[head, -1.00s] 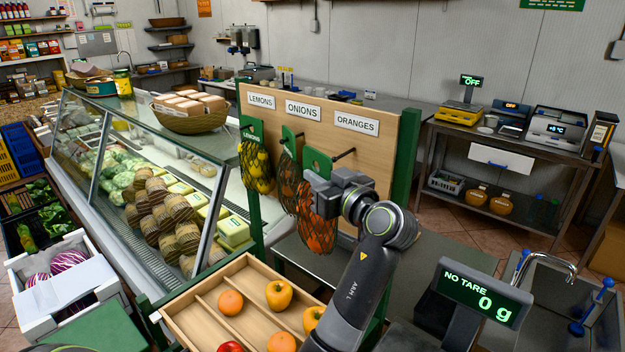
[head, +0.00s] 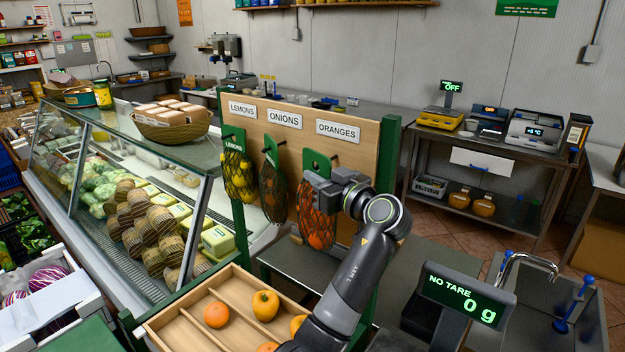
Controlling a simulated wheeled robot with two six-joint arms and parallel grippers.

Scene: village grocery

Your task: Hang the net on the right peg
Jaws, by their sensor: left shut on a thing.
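The net of oranges (head: 317,230), dark mesh with a green header card (head: 314,161), hangs upright in front of the wooden board's right part. My left gripper (head: 314,186) is shut on the net just below the card. The right peg (head: 334,155) sticks out under the ORANGES sign (head: 337,130). The card is beside or at this peg's tip; I cannot tell whether the peg passes through its hole. A net of lemons (head: 238,175) hangs at the left peg and a net of onions (head: 272,190) at the middle one. My right gripper is out of view.
The wooden board (head: 360,153) stands between green posts beside the glass display counter (head: 200,215). A divided wooden tray (head: 178,325) with fruit is below. A scale display (head: 465,298) stands front right, a sink tap (head: 525,262) beyond it.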

